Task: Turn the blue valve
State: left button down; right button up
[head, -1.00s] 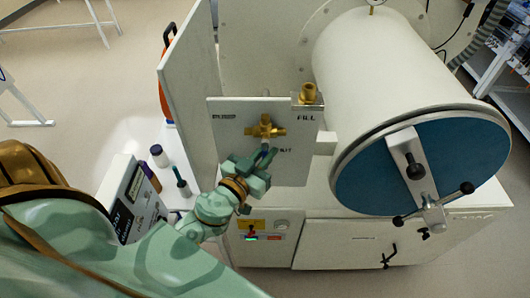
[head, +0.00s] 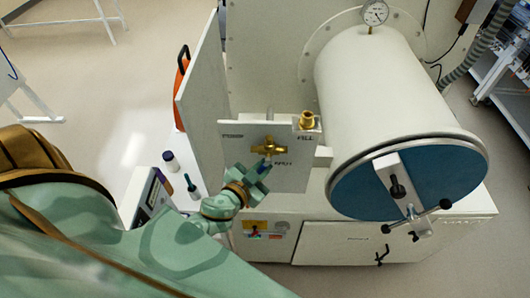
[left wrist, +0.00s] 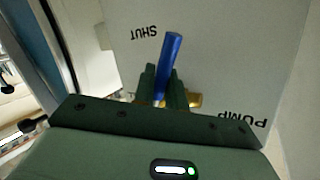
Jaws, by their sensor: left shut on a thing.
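The blue valve handle (left wrist: 172,55) stands up between my left gripper's fingers (left wrist: 163,90) in the left wrist view. In the head view only a small bit of the blue handle (head: 264,168) shows, below the brass valve body (head: 268,148) on a pale upright panel (head: 232,150). My left gripper (head: 261,171) is shut on the handle in front of this panel. Most of the brass body is hidden behind the gripper in the left wrist view. The panel carries printed words, among them SHUT and PUMP in the left wrist view. My right gripper is not in view.
A brass fitting (head: 307,120) sits at the panel's upper right. A large white cylinder (head: 375,90) with a blue door (head: 445,178) and clamp handles stands close on the right. A pale upright plate (head: 203,95) is to the left, with small bottles (head: 171,161) beside it.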

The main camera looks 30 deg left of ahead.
pick_arm(q)
jog(key=shift+a+r+m+p, duration=0.15)
jog(key=shift+r+m+p, duration=0.15)
jog(key=shift+m, duration=0.1)
jog(key=shift+s+a+f+g+y, duration=0.1)
jog(key=shift+g+y, duration=0.3)
jog(key=shift+m, duration=0.3)
jog(key=c, duration=1.5)
grip_release()
jog(key=shift+s, duration=0.1)
jog(key=shift+b+v, duration=1.95)
jog(key=shift+v, duration=6.15)
jog(key=shift+a, duration=0.1)
